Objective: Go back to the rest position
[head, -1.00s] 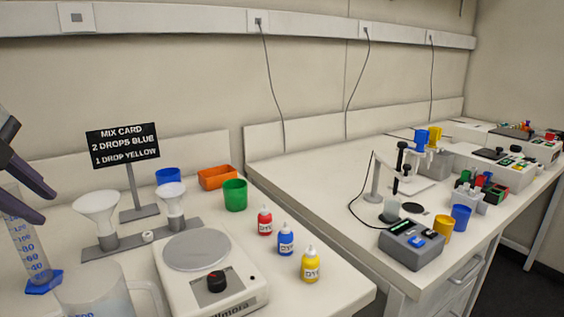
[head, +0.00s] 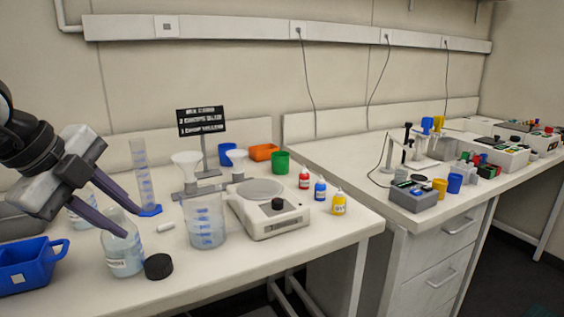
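My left gripper (head: 131,222) comes in from the left in the head view. Its two dark fingers are apart, with nothing visible between them. They point down to the right, and the tips overlap the top of a clear bottle (head: 123,256) in the picture; I cannot tell whether they touch it. My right gripper is not in view.
A black cap (head: 158,266), blue tray (head: 28,268), beaker (head: 206,226), graduated cylinder (head: 145,176) and hot plate (head: 268,215) stand on the near bench. Dye bottles (head: 320,189) stand towards its right end. A second bench (head: 330,160) holds shaker equipment. Floor shows at lower right.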

